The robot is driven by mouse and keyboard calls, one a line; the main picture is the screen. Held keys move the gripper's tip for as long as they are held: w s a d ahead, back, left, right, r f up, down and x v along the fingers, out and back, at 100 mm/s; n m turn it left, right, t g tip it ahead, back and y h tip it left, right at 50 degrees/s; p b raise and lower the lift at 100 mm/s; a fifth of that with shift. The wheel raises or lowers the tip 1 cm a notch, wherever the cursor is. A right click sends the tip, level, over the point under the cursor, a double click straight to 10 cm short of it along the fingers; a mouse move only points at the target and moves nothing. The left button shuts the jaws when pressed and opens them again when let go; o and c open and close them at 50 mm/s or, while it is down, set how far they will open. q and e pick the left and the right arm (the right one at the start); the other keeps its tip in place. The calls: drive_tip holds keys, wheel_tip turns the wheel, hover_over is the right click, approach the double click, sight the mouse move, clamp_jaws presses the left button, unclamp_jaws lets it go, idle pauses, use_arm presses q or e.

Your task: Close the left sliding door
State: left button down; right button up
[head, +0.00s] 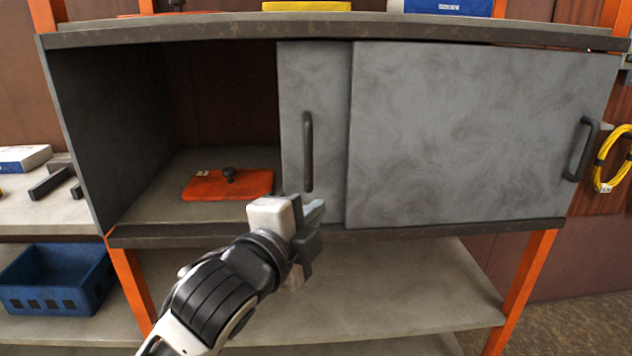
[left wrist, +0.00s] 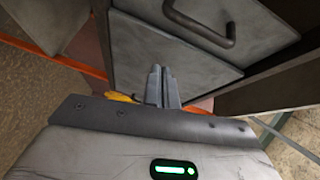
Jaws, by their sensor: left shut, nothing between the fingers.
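The grey left sliding door (head: 315,80) stands slid to the right, its right part hidden behind the right sliding door (head: 460,120). The left half of the cabinet is open. The left door's dark vertical handle (head: 308,150) is near its left edge; a dark handle also shows in the left wrist view (left wrist: 200,28). My left gripper (head: 313,215) is in front of the left door's lower edge, just below the handle. Its fingers (left wrist: 162,85) are shut and empty. I cannot tell whether they touch the door. My right gripper is not in view.
An orange-red flat object (head: 228,186) with a black knob lies inside the open cabinet. The right door's handle (head: 581,148) sticks out at the far right, near a coiled yellow cable (head: 612,165). A blue crate (head: 58,280) stands on the lower left shelf.

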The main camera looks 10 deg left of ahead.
use_arm(q)
drive_tip(key=w+a+r+m+p, duration=0.1)
drive_tip(key=w+r, duration=0.2)
drive_tip(key=w, duration=0.5)
drive_tip(key=shift+w+a+r+m+t, duration=0.35)
drive_tip(key=shift+a+r+m+t, duration=0.05)
idle(0.3)
